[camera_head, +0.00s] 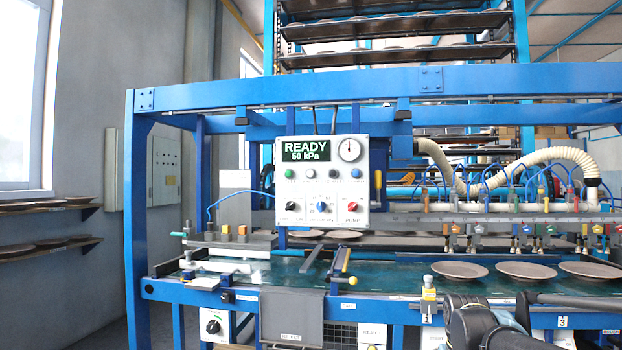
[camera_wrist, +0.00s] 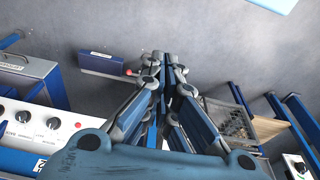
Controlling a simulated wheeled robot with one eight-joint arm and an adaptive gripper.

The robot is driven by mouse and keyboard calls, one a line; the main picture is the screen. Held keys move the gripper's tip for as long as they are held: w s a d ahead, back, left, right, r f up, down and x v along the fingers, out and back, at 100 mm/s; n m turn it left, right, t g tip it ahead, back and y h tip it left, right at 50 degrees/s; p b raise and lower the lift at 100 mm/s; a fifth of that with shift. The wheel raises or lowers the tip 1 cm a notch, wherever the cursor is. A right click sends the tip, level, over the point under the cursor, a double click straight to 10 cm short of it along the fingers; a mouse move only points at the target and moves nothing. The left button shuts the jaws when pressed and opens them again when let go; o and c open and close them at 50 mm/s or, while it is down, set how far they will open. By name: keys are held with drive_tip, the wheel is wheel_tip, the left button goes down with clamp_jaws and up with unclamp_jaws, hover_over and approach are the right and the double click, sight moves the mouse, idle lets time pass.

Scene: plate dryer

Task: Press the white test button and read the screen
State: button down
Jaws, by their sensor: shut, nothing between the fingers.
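The white control panel (camera_head: 322,188) hangs from the blue frame in the head view. Its dark screen (camera_head: 308,150) reads "READY 50 kPa" in pale letters. A round gauge (camera_head: 350,150) sits right of the screen. Below is a row of small round buttons; a pale one (camera_head: 311,173), seemingly the white button, is second from the left. Its label is too small to read. My gripper (camera_wrist: 162,60) is shut and empty in the wrist view, over a grey background and apart from any button. In the head view my arm shows at the bottom right; the fingertips cannot be made out.
Lower panel knobs include a blue one (camera_head: 322,206) and a red one (camera_head: 354,201). Plates (camera_head: 460,270) lie on the conveyor at right. A blue beam (camera_head: 400,83) crosses above the panel. In the wrist view, a white panel (camera_wrist: 30,117) with knobs is at left.

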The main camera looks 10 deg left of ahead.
sight(310, 172)
idle(0.3)
drive_tip(key=w+a+r+n+t+h, duration=0.15)
drive_tip(key=w+a+r, duration=0.25)
drive_tip(key=w+r, duration=0.5)
drive_tip(key=w+a+r+n, duration=0.2)
drive_tip(key=w+a+r, duration=0.25)
drive_tip(key=r, duration=0.75)
drive_tip(key=w+a+r+n+t+h, duration=0.15)
drive_tip(key=w+a+r, duration=0.25)
drive_tip(key=w+r, duration=0.5)
drive_tip(key=w+a+r+n+t, duration=0.1)
drive_tip(key=w+a+r+n, duration=0.1)
drive_tip(key=a+r, duration=1)
drive_tip(key=w+a+r+n+t+y, duration=0.1)
drive_tip(key=w+a+r+n+t, duration=0.1)
drive_tip(key=a+r, duration=1)
drive_tip(key=a, duration=0.3)
drive_tip(key=shift+w+a+n+t, duration=0.3)
drive_tip(key=shift+w+n, duration=0.1)
drive_tip(key=shift+w, duration=0.1)
drive_tip(key=shift+w, duration=4.3)
